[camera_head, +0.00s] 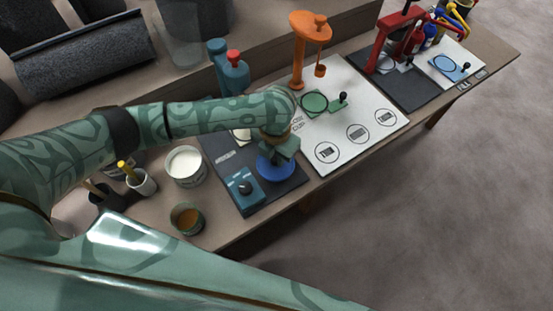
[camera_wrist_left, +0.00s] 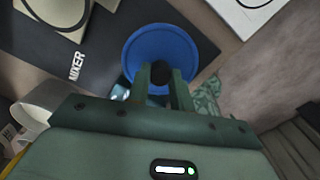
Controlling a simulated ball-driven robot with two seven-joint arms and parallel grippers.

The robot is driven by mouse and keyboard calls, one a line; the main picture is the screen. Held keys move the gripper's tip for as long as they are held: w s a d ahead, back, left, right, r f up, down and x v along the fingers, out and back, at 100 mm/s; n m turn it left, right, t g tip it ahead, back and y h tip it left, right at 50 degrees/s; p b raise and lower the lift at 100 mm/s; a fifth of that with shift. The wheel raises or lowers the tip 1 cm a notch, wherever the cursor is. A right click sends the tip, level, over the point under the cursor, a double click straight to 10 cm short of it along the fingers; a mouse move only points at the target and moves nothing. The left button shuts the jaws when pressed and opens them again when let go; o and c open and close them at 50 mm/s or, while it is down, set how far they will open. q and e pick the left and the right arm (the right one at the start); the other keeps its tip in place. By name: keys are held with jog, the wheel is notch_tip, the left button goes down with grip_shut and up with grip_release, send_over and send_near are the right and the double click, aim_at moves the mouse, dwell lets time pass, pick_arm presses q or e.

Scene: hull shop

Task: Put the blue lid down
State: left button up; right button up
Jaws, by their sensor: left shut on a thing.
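The blue lid (camera_head: 276,168) is a round disc with a dark knob on top. My left gripper (camera_head: 280,150) is above it in the head view, shut on the knob. In the left wrist view the blue lid (camera_wrist_left: 165,50) fills the upper middle, with the fingers of my left gripper (camera_wrist_left: 160,76) on either side of the dark knob. The lid is over the dark mat (camera_head: 225,160) marked MIXER; I cannot tell whether it touches the mat. My right gripper is not in view.
A blue box with a dark knob (camera_head: 244,190) stands on the mat, left of the lid. A white tub (camera_head: 185,166) and an amber-filled jar (camera_head: 187,218) stand further left. The white board (camera_head: 350,117) lies to the right, with an orange stand (camera_head: 299,50) at its back.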

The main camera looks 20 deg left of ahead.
aim_at(275, 158)
pick_arm(q)
notch_tip(275, 158, down, 3)
jog(key=shift+r+b, duration=0.1)
jog(key=shift+b, duration=0.25)
jog(key=shift+r, duration=0.15)
jog(key=o, duration=0.5)
jog(key=shift+s+f, duration=0.1)
jog(key=shift+f, duration=0.1)
jog(key=o, duration=0.4)
jog(key=shift+o, duration=0.2)
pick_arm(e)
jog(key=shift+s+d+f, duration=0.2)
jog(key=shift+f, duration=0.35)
pick_arm(q)
jog(key=shift+r, duration=0.1)
notch_tip(275, 158, up, 12)
jog(key=p, duration=0.6)
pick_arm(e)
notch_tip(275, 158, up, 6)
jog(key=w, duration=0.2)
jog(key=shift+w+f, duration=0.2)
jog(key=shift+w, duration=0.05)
